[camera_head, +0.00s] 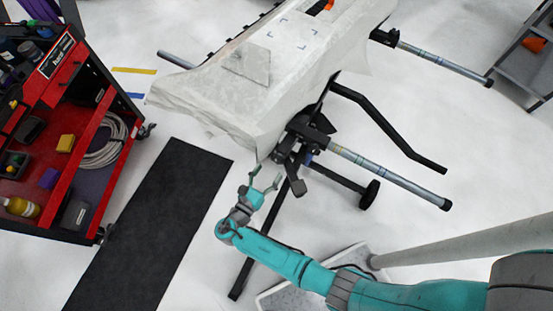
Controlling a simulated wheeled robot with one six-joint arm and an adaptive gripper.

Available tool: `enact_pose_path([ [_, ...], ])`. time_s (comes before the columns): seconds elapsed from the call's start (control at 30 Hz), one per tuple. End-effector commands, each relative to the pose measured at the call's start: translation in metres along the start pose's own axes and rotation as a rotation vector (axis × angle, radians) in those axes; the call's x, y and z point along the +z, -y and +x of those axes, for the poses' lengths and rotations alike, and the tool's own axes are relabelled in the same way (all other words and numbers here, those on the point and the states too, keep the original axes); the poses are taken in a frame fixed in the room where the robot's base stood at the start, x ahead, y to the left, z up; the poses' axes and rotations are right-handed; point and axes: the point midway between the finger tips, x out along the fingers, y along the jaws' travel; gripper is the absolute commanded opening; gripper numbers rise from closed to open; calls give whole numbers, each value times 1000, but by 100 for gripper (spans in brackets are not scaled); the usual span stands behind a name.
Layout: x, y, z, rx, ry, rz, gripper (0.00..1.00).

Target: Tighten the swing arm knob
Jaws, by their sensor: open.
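My gripper (266,177) is at the end of my teal arm, near the middle of the view. Its two fingers are spread apart with nothing seen between them. A small dark grey knob-like part (297,187) hangs below the black joint (309,133) of the stand, just right of my gripper and apart from it in the picture. I cannot tell for certain that this is the swing arm knob. The near swing arm (390,175), a metal tube with a black end, runs right from the joint. The joint's underside is partly hidden.
A white-covered panel (215,105) lies on the stand above the joint. Black stand legs (243,265) and a bent black bar (395,125) are close by. A red tool cart (75,75) stands left, beyond a black mat (150,225). A grey shelf (520,65) is far right.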

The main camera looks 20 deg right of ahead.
Motion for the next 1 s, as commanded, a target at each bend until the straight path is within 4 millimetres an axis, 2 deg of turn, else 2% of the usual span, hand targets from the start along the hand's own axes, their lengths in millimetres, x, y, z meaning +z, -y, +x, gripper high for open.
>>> enact_pose_path([
  [0.03,0,2,10,-5,0,0,75],
  [0.2,0,1,36,-4,-1,0,75],
  [0.4,0,0,55,-2,1,1,75],
  [0.8,0,0,61,1,1,1,75],
  [0.83,0,0,61,1,1,1,72],
  [1.0,0,0,61,0,1,1,30],
])
